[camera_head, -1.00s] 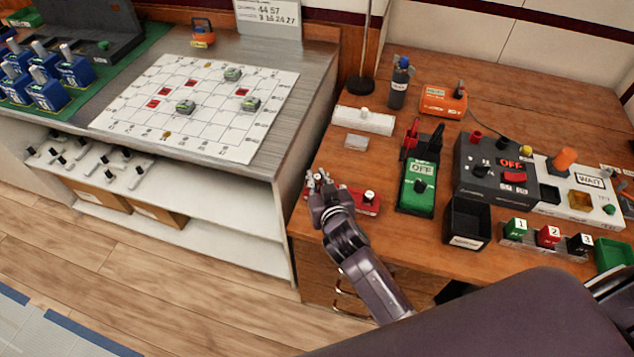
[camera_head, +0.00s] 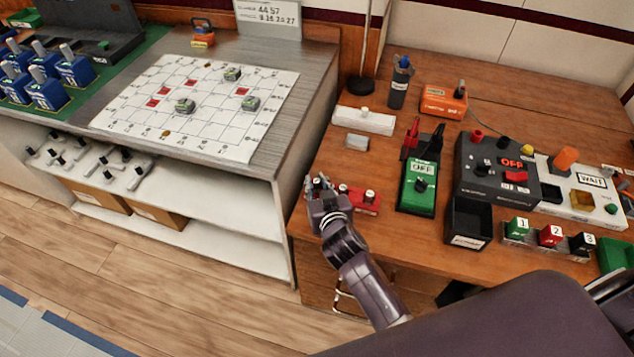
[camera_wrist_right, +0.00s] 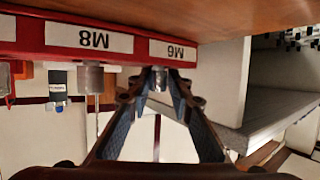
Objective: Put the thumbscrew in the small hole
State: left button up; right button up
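The red block (camera_head: 366,208) stands at the left front edge of the wooden desk. In the right wrist view, which is upside down, the block (camera_wrist_right: 45,38) carries the labels M8 and M6. My right gripper (camera_head: 317,185) is at the block's left end. Its fingertips (camera_wrist_right: 161,82) close on a small metal thumbscrew (camera_wrist_right: 160,77) at the M6 label. The thumbscrew seems to meet the block's top, but how deep it sits is hidden. A larger metal knob (camera_wrist_right: 91,78) stands at M8. My left gripper is not in view.
A green OFF box (camera_head: 418,190), a black tray (camera_head: 468,225) and a dark control box (camera_head: 495,168) stand right of the block. A white bar (camera_head: 365,120) lies behind it.

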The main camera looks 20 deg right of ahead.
jog(key=shift+s+d+f, duration=0.1)
jog(key=shift+s+f, duration=0.2)
jog(key=shift+f, duration=0.5)
jog(key=shift+r, duration=0.1)
jog(key=shift+r+g+p, duration=0.3)
jog(key=shift+r+p, duration=0.3)
jog(key=shift+p, duration=0.05)
jog(key=b+v, duration=0.1)
jog(key=v, duration=1)
jog(key=shift+s+r, duration=0.3)
